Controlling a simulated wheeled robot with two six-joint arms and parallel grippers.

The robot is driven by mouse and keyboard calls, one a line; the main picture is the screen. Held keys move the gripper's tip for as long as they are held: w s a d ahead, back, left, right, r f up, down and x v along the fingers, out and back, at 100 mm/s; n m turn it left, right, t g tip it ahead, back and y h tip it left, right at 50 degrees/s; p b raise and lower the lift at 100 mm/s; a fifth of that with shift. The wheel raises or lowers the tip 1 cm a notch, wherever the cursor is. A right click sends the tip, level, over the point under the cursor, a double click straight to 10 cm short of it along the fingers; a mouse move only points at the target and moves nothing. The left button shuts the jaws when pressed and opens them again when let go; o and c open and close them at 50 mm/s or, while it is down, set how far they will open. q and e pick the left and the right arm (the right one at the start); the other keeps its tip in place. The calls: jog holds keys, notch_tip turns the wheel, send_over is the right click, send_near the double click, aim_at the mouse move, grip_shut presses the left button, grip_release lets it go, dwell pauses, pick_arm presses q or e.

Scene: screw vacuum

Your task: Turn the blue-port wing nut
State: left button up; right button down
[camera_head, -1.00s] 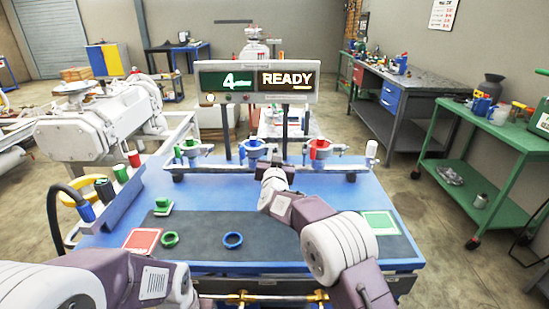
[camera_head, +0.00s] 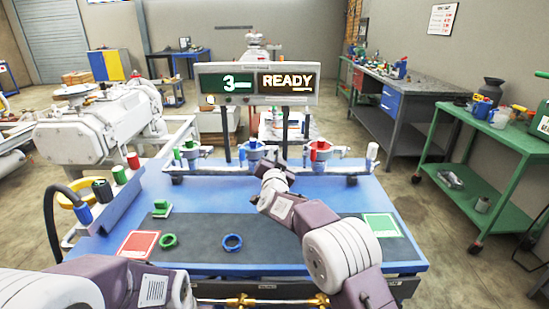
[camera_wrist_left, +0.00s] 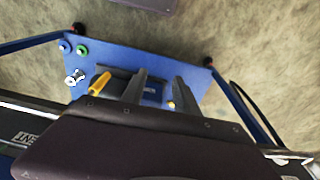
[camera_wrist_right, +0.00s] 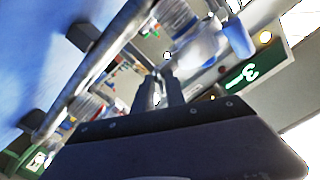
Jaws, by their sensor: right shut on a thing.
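The blue port (camera_head: 253,146) is the middle fitting on the grey pipe manifold at the back of the blue bench, between the green port (camera_head: 191,148) and the red port (camera_head: 319,148). My right gripper (camera_head: 272,163) is at the blue port's clamp, just to its lower right. It is shut on the wing nut, which is mostly hidden by the fingers. In the right wrist view the fingers (camera_wrist_right: 166,82) sit close together beside the manifold parts.
The display (camera_head: 257,83) behind the manifold reads 3 and READY. A green ring (camera_head: 168,241) and a blue ring (camera_head: 232,242) lie on the dark mat between a red pad (camera_head: 138,244) and a green pad (camera_head: 381,226). Colored caps stand on the left rack (camera_head: 104,205).

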jog(key=c, duration=1.6)
grip_release()
jog(key=shift+s, duration=0.1)
jog(key=s, duration=0.9)
jog(key=shift+f, duration=0.1)
